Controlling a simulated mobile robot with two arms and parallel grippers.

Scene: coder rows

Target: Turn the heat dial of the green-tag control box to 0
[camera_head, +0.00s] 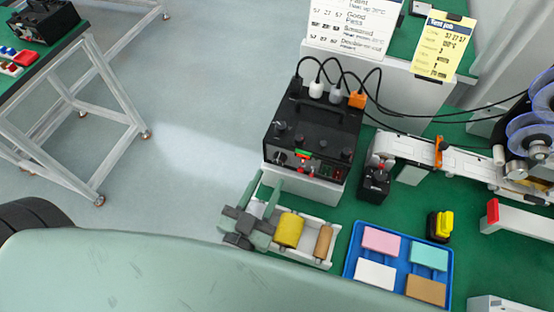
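The black control box (335,124) stands right of centre on a pale base. A small green tag (303,154) is on its front, above red parts. A round dial (280,158) is at the left of the front panel. Several dark knobs are along the top front edge. The labels and dial settings are too small to read, so I cannot tell which is the heat dial. My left gripper (263,194) is in front of the box's lower left, apart from it. Its two grey-green fingers are spread and empty. My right gripper is not in view.
A white tray (331,247) with yellow and brown rollers lies beside the gripper. A blue tray (395,274) holds coloured blocks. A small black device (375,180) and a conveyor-like machine (430,155) stand right. Cables rise behind the box. A yellow note (443,46) hangs behind.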

